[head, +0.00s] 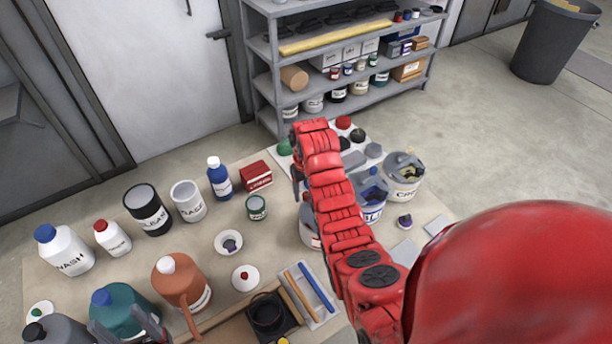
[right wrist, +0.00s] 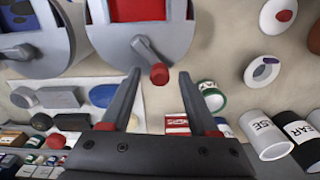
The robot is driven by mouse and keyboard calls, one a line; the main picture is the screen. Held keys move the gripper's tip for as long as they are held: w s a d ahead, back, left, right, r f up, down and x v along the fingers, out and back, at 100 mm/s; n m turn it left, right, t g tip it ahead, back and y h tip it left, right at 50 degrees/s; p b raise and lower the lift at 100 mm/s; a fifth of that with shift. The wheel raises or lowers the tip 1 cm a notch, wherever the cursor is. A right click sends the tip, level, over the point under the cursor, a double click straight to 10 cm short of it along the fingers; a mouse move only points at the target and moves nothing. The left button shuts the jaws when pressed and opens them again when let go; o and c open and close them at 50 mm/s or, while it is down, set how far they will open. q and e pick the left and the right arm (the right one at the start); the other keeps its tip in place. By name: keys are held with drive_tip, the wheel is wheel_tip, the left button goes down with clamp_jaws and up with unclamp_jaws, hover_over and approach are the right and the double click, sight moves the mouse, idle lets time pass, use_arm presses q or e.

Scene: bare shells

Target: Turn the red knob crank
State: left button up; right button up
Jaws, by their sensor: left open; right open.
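My right gripper (right wrist: 160,77) is open, with one finger on each side of the knob and a gap visible on both sides. In the head view my right gripper (head: 298,182) is partly hidden by my red arm, which also covers most of the can (head: 308,236). I cannot make out the knob clearly there. My left gripper (head: 145,328) is low at the left, open, and apart from the can.
A blue-paint can (head: 371,210) and a cream-paint can (head: 403,178) stand right of my right arm. A red box (head: 257,176), a blue bottle (head: 219,178) and a small green can (head: 257,207) stand left of it. An orange jug (head: 182,283) is near my left gripper.

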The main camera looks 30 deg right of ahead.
wheel_tip(320, 180, up, 12)
drive_tip(key=p, duration=1)
wheel_tip(320, 180, up, 5)
drive_tip(key=b, duration=0.2)
hover_over(306, 194)
drive_tip(key=shift+f, duration=0.1)
